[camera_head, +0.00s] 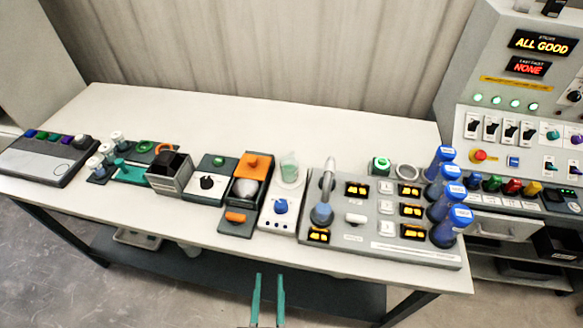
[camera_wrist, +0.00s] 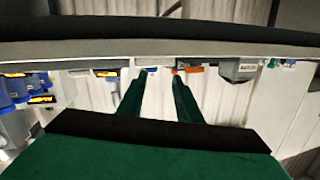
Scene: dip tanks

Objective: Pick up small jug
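My gripper (camera_head: 267,277) shows at the bottom of the head view, in front of the table's near edge and apart from everything on it. Its two green fingers stand apart with nothing between them. They also show in the wrist view (camera_wrist: 159,78), again with a gap. A small pale translucent vessel (camera_head: 290,168) stands at the back of a white unit with a blue knob, right of the table's middle. It may be the small jug, but I cannot make out a handle or spout. I cannot pick it out in the wrist view.
A long white table (camera_head: 200,110) carries a row of devices. A grey panel (camera_head: 352,238) with yellow displays stands right of the vessel, with several blue-capped bottles (camera_head: 448,228) at its right end. A control console (camera_head: 510,130) stands at far right. The table's back strip is clear.

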